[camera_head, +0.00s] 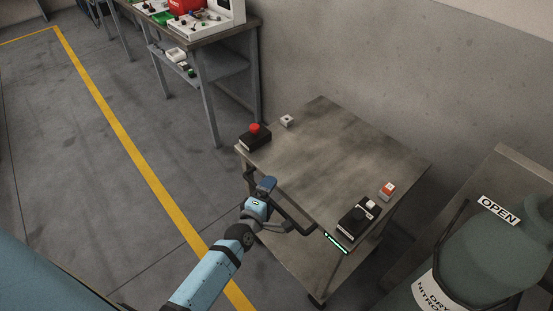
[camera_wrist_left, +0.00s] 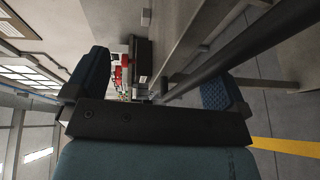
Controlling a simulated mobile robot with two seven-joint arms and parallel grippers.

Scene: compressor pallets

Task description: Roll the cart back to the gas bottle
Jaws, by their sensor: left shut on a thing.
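The cart (camera_head: 330,160) is a grey metal table with a lower shelf, standing against the wall. A dark handle bar (camera_head: 292,217) runs along its near left side. My left gripper (camera_head: 265,188) is shut on this handle. In the left wrist view the dark bar (camera_wrist_left: 255,40) passes between the fingers of my left gripper (camera_wrist_left: 155,88). The gas bottle (camera_head: 475,250) is a grey-green cylinder at the lower right, with an OPEN sign and a dry nitrogen label. It stands to the right of the cart, with a gap between them. My right gripper is out of view.
On the cart top are a black box with a red button (camera_head: 255,136), a small white block (camera_head: 287,120), an orange-and-white switch (camera_head: 387,190) and a black device (camera_head: 357,216). A workbench (camera_head: 200,38) stands behind at the left. Floor left of the yellow line (camera_head: 125,140) is clear.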

